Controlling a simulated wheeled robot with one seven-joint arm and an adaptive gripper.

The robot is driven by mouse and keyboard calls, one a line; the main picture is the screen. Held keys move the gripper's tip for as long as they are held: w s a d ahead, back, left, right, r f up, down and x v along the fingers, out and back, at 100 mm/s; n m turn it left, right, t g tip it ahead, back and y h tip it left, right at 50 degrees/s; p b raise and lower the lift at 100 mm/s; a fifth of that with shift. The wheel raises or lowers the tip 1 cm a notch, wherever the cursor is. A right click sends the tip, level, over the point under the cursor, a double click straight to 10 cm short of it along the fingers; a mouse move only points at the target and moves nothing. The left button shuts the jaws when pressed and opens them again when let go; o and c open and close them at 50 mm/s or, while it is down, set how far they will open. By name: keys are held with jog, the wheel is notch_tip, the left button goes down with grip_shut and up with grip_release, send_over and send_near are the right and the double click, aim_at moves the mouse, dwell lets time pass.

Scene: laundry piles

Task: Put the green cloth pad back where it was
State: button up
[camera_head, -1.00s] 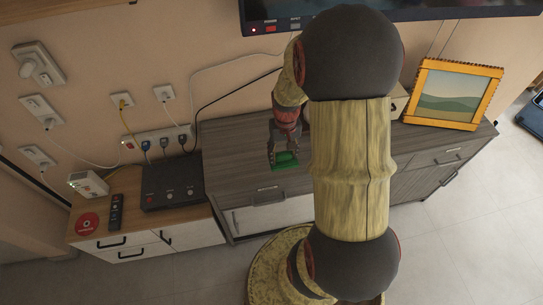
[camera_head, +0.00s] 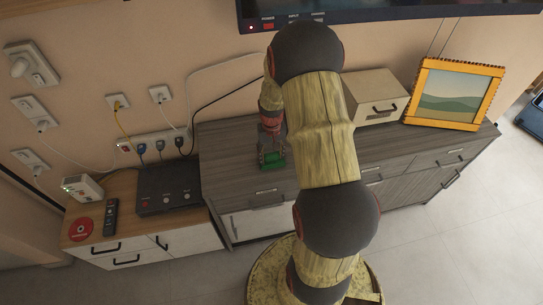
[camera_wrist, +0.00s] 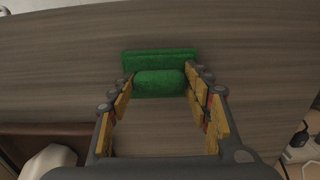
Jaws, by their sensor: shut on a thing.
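The green cloth pad (camera_head: 272,165) is at my gripper's fingertips, over the grey wooden cabinet top (camera_head: 232,150). In the wrist view the pad (camera_wrist: 160,57) shows a flat green slab with a raised green block on it. My gripper (camera_wrist: 160,84) is shut on the raised block, one finger at each end. In the head view my gripper (camera_head: 271,155) points down near the left part of the cabinet top. I cannot tell whether the pad touches the surface or hangs slightly above it.
A cream box (camera_head: 376,97) and an orange-framed picture (camera_head: 455,95) stand on the cabinet's right part. A black router box (camera_head: 169,188), a remote (camera_head: 111,216) and a red disc (camera_head: 81,229) lie on the lower left unit. A screen (camera_head: 390,10) hangs above.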

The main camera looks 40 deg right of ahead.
aim_at(272, 155)
jog(key=shift+f, duration=0.1)
jog(key=o, duration=1.1)
jog(key=a+r+n+t+p, duration=0.1)
jog(key=a+r, duration=0.2)
jog(key=r, duration=0.8)
jog(key=a+r+n+p, duration=0.15)
jog(key=a+r, duration=0.25)
jog(key=r, duration=0.7)
jog(key=s+a+r+n+t, duration=0.2)
jog(key=s+a+r, duration=0.5)
jog(key=a, duration=0.3)
jog(key=s+a+r+n+t, duration=0.2)
jog(key=s+a+r, duration=0.5)
jog(key=a, duration=0.3)
jog(key=shift+s+r+t, duration=0.25)
jog(key=shift+r+t, duration=0.05)
jog(key=shift+r, duration=0.55)
